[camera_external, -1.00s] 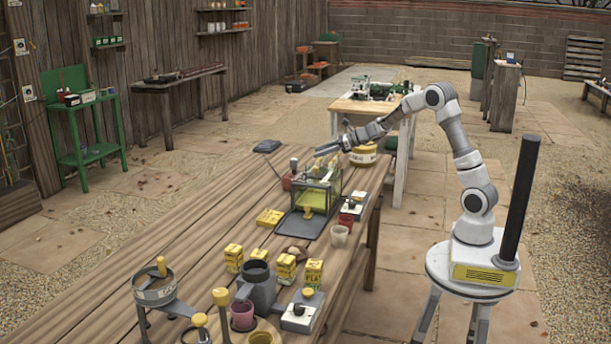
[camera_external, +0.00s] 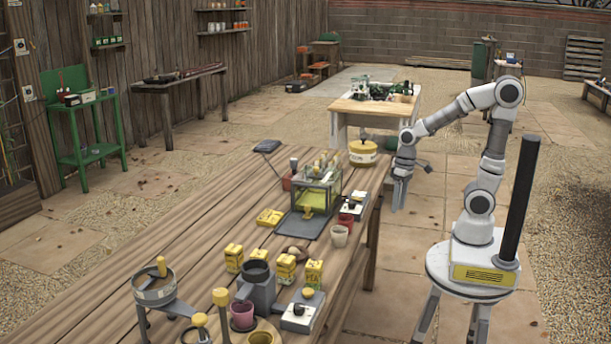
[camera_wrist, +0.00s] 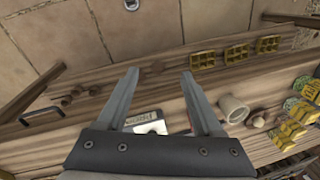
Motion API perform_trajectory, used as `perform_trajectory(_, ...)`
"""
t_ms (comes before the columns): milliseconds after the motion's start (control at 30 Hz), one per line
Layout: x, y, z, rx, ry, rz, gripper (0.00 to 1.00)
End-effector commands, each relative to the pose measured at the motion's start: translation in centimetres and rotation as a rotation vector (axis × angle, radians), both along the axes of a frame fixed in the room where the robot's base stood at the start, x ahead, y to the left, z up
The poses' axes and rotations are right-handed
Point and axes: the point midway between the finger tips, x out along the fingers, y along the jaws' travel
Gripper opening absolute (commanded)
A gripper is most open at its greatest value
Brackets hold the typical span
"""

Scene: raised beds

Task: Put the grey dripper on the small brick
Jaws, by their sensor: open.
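My gripper (camera_external: 398,196) is open and empty, pointing down beside the right edge of the long wooden table. In the wrist view its two fingers (camera_wrist: 158,72) stand wide apart with nothing between the tips. I cannot surely pick out the grey dripper or the small brick in either view. A grey pot-like vessel with a spout (camera_external: 258,287) stands near the front of the table, far from my gripper. A small brown lump (camera_external: 293,252) lies behind the yellow boxes; its kind is unclear.
A clear-sided box on a frame (camera_external: 318,190) stands mid-table, with a cream cup (camera_external: 339,236) nearer. The cup also shows in the wrist view (camera_wrist: 232,108). Yellow boxes (camera_external: 314,273) and a sieve on a stand (camera_external: 155,289) are nearer. The left tabletop is clear.

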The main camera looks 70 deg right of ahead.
Motion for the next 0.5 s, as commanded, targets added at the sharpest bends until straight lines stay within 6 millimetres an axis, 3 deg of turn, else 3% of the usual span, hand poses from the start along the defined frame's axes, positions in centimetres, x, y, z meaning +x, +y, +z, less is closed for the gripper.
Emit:
perform_trajectory(33, -1.6, -0.4, 11.0, -0.082, -0.435, 0.072, 0.68)
perform_trajectory(200, -3.5, -1.8, 10.6, -0.214, -0.455, 0.217, 0.68)
perform_trajectory(500, -3.9, -2.1, 10.3, -0.238, -0.454, 0.247, 0.68)
